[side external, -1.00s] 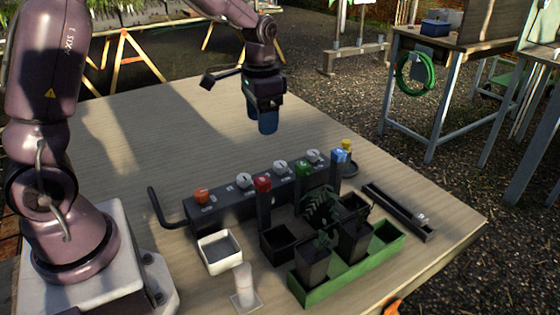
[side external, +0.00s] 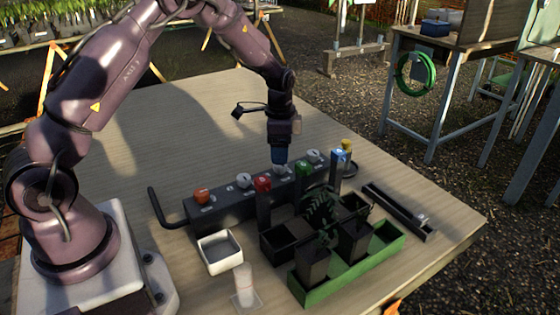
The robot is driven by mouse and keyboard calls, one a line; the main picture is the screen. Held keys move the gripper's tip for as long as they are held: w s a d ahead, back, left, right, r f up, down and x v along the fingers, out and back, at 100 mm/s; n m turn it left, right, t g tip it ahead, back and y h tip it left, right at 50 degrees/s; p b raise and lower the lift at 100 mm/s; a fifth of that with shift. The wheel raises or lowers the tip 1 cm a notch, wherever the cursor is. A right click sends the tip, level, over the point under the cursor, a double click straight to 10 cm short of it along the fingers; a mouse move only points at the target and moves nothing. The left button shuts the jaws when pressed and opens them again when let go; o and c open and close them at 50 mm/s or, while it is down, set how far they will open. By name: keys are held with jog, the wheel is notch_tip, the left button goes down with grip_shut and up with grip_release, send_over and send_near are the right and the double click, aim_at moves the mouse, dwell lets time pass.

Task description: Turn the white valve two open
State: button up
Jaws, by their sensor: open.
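A dark manifold block (side external: 225,207) lies across the table with a row of knobs on top. Three white valve knobs show on it: one on the left (side external: 243,180), one in the middle (side external: 280,169) and one on the right (side external: 313,156). Their numbers are too small to read. I cannot tell whether the fingers touch the knob.
An orange knob (side external: 201,196) sits at the block's left end. Red (side external: 262,184), green (side external: 303,170) and blue (side external: 338,156) topped posts stand close in front. A green tray (side external: 332,289) with dark pots and plants is nearer. The table behind the block is clear.

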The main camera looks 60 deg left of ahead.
aim_at(280, 169)
jog(key=shift+f, duration=1.95)
jog(key=c, duration=0.9)
